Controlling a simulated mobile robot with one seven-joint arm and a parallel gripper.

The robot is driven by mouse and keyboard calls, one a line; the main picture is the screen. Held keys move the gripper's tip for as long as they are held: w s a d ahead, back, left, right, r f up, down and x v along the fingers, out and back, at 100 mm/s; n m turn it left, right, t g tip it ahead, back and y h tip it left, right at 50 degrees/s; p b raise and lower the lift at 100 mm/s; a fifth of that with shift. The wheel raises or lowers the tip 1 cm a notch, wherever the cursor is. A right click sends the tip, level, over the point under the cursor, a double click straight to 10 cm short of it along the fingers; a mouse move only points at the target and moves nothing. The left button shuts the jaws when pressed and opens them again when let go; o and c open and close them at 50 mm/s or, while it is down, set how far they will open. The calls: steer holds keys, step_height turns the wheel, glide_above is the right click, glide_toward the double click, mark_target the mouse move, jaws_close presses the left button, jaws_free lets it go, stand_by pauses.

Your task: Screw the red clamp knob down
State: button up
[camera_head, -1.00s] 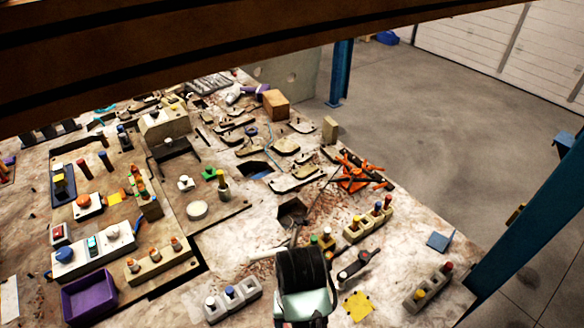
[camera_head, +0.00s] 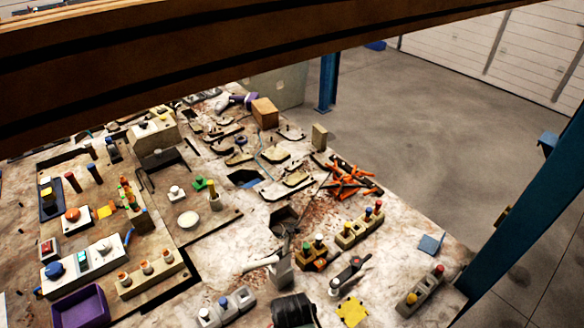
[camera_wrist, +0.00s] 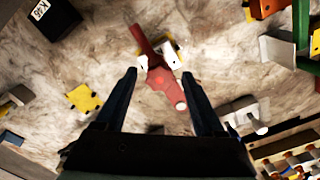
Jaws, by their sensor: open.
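In the wrist view a red clamp part (camera_wrist: 158,82) lies between and beyond my fingers. It has a dark red bar at its upper left and a small pale tip at its lower right. A white and brass-coloured block (camera_wrist: 172,54) sits right beside it. I cannot tell which red part is the knob. My gripper (camera_wrist: 159,75) is open, its two dark fingers on either side of the red part. No contact shows. In the head view my dark gripper (camera_head: 292,310) is at the bottom edge, its fingertips unclear, near a grey upright block (camera_head: 282,272).
A yellow plate (camera_head: 352,312) lies right of my gripper, and a grey block with pegs (camera_head: 226,306) stands left. A black-handled tool (camera_head: 350,270) and several peg blocks are close by. Orange-handled tools (camera_head: 350,182) lie farther back. A brown beam (camera_head: 240,55) crosses the top.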

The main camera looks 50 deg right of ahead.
jaws_close()
steer(key=shift+w+r+m+p, duration=0.15)
steer(key=shift+m+p, duration=0.5)
steer(key=shift+m, duration=0.45)
steer(key=shift+m+p, duration=0.3)
steer(key=shift+m, duration=0.9)
jaws_free()
step_height(320, 180, up, 13)
steer(key=b, duration=0.2)
